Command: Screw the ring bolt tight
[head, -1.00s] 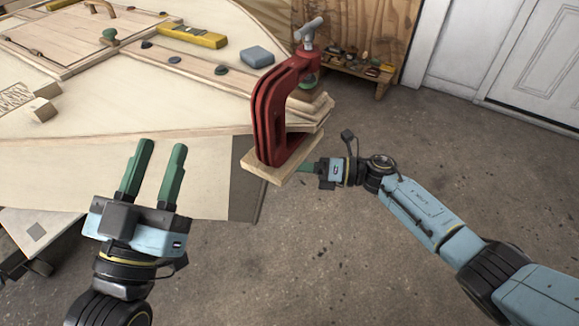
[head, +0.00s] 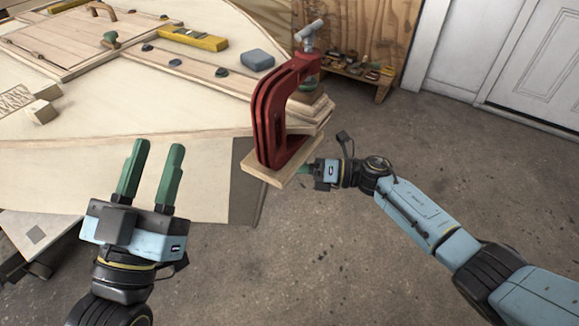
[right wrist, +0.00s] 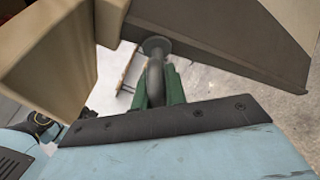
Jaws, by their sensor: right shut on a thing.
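The ring bolt (right wrist: 154,72) shows in the right wrist view as dark grey metal, with a round collar against the wooden part above. My right gripper (right wrist: 158,88) is shut on its ring, its green fingers around the lower part. In the head view my right gripper (head: 306,169) is at the hull's corner, beside the wooden pad under the red clamp, and the bolt is hidden there. I cannot tell how far the bolt is screwed in. My left gripper (head: 158,150) is open and empty, in front of the hull's near edge.
A red clamp (head: 268,115) grips the hull's corner, with a wooden pad (head: 262,170) beneath. On the plywood hull (head: 120,95) lie a yellow level (head: 195,39), a grey-blue block (head: 257,60) and wooden blocks (head: 42,110). The floor on the right is clear.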

